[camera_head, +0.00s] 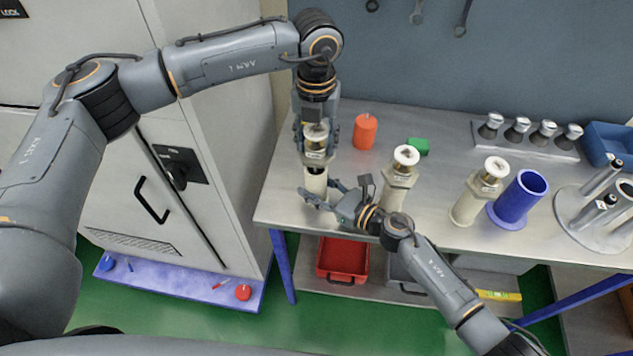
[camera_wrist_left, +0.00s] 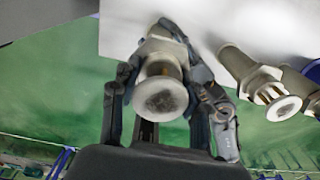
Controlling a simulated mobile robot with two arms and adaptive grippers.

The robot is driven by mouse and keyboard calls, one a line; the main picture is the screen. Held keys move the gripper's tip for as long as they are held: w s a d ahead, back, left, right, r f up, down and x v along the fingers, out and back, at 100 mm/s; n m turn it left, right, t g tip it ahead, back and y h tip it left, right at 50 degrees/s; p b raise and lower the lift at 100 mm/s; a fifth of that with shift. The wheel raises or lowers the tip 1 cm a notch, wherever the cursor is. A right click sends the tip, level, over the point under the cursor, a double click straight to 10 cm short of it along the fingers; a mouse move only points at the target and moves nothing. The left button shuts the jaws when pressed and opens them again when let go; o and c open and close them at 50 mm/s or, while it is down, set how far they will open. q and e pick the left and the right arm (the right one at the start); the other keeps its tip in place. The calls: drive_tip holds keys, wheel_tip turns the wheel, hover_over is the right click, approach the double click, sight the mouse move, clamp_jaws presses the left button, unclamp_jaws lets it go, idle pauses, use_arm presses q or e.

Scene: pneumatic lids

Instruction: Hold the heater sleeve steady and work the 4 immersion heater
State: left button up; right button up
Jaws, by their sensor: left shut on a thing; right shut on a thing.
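A heater with a metal upper part (camera_head: 316,135) stands upright in a cream sleeve (camera_head: 316,182) at the left end of the bench. My left gripper (camera_head: 315,142) comes down from above and is shut on the heater's upper part. In the left wrist view the heater's round flat end (camera_wrist_left: 160,97) lies between the fingers of my left gripper (camera_wrist_left: 163,82). My right gripper (camera_head: 322,190) reaches in from the right, low down, and is shut on the sleeve. Its fingers partly hide the sleeve's lower end. Similar heater units stand to the right, one (camera_head: 398,180) near and one (camera_head: 480,190) farther.
An orange cylinder (camera_head: 365,132) and a green block (camera_head: 418,146) stand behind. A blue cylinder (camera_head: 519,198), a round rack (camera_head: 600,208), a holder with several metal-topped pieces (camera_head: 530,142) and a blue bin (camera_head: 607,140) are at right. A grey cabinet (camera_head: 205,120) stands left.

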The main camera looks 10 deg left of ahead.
use_arm(q)
drive_tip(key=shift+r, duration=4.3)
use_arm(e)
drive_tip(key=shift+s+d+f, duration=0.1)
drive_tip(key=shift+f, duration=0.3)
use_arm(q)
drive_tip(key=shift+r, duration=0.25)
wheel_tip(320, 180, up, 5)
drive_tip(key=shift+f, duration=0.1)
use_arm(e)
drive_tip(key=o, duration=1.1)
use_arm(q)
drive_tip(key=shift+w+f, duration=0.1)
drive_tip(key=shift+w, duration=0.05)
use_arm(e)
drive_tip(key=shift+o, duration=0.2)
drive_tip(key=shift+w+r, duration=0.15)
drive_tip(key=shift+w, duration=0.05)
drive_tip(key=shift+r, duration=0.1)
